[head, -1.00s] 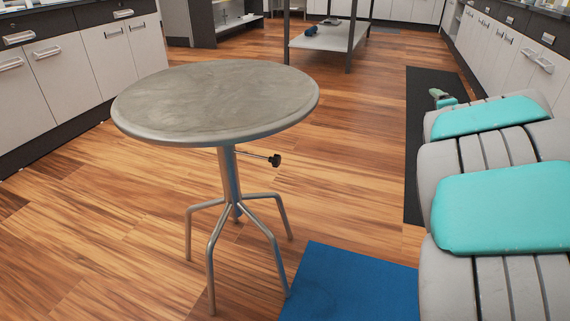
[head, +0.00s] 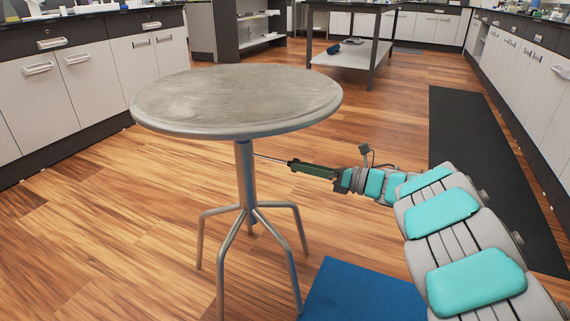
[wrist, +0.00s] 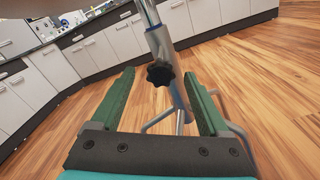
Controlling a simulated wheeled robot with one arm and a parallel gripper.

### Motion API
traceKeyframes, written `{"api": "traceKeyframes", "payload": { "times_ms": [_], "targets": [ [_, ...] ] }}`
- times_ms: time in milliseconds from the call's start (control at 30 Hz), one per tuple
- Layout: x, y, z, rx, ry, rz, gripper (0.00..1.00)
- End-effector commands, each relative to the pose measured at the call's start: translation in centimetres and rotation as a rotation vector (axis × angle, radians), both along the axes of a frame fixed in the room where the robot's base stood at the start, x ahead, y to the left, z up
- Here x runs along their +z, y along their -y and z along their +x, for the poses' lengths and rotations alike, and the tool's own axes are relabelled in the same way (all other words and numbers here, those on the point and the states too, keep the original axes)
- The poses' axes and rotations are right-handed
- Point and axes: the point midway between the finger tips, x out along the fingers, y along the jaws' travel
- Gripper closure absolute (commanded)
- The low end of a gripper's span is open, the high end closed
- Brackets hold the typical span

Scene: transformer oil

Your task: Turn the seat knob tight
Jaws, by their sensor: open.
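A round grey stool seat (head: 235,98) stands on a metal post (head: 245,175) with splayed legs. The black seat knob (wrist: 160,74) shows in the wrist view as a lobed disc facing the camera, in front of the stool post (wrist: 163,45). My gripper (head: 292,165) reaches in from the right below the seat, at the knob's height. In the wrist view its two green fingers (wrist: 168,85) are spread wide, with the knob between their tips in the picture. I cannot tell how deep the knob lies between them. In the head view the gripper hides most of the knob.
A blue mat (head: 365,292) lies on the wooden floor right of the stool legs. A dark mat (head: 490,160) runs along the right. White cabinets (head: 90,85) line the left, and a shelved table (head: 350,62) stands behind.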

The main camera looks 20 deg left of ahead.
Motion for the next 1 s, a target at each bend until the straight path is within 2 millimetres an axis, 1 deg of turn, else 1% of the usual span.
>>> {"api": "traceKeyframes", "payload": {
  "times_ms": [33,200,300,400,533,767,867,1000],
  "targets": [
    [0.0,-0.9,0.0,0.001,0.000,0.000,0.21],
    [0.1,-3.6,0.2,0.003,0.001,0.003,0.21],
    [0.0,-4.9,0.4,0.000,0.000,0.000,0.21],
    [0.0,-5.8,0.5,-0.001,-0.002,0.001,0.21],
    [0.0,-6.3,0.5,-0.003,-0.002,0.001,0.21],
    [0.0,-6.3,0.6,-0.004,-0.002,0.000,0.21],
    [0.0,-6.3,0.6,-0.004,-0.002,-0.001,0.30],
    [0.0,-6.3,0.6,-0.005,-0.002,-0.001,0.46]
  ]
}}
